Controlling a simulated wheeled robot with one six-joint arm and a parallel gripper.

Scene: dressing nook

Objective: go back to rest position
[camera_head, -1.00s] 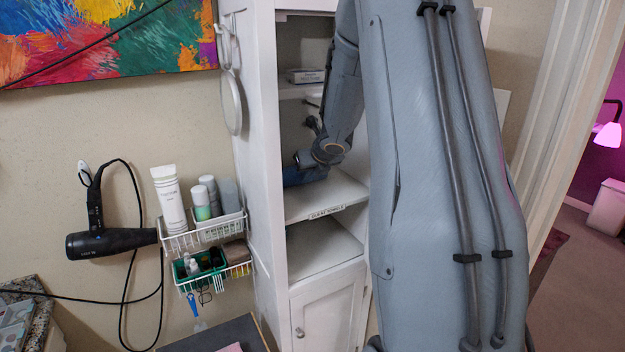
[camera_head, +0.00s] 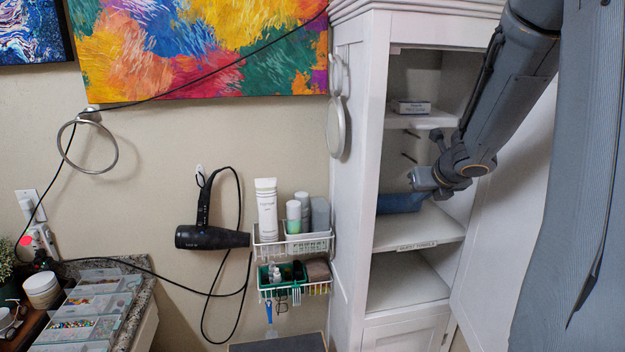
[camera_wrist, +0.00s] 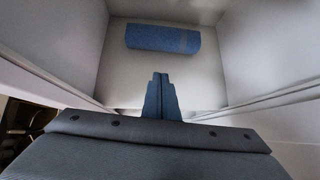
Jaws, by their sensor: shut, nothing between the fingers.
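My gripper (camera_wrist: 160,80) is shut and empty in the wrist view, its fingertips together and pointing into the cabinet. A rolled blue towel (camera_wrist: 163,38) lies on the white shelf (camera_wrist: 205,92) beyond the fingertips, with a gap between. In the head view the blue towel (camera_head: 400,203) shows on the cabinet's middle shelf (camera_head: 425,228), labelled "GUEST TOWELS". My arm reaches across the cabinet opening, its wrist close to the towel in the picture. The fingertips cannot be made out in the head view.
The white cabinet (camera_head: 350,230) has side walls and shelves close around my gripper; a small box (camera_head: 410,107) sits on the upper shelf. An open door stands at right. Left are a wire caddy (camera_head: 283,243), a hanging hair dryer (camera_head: 210,237) and a counter with trays (camera_head: 90,305).

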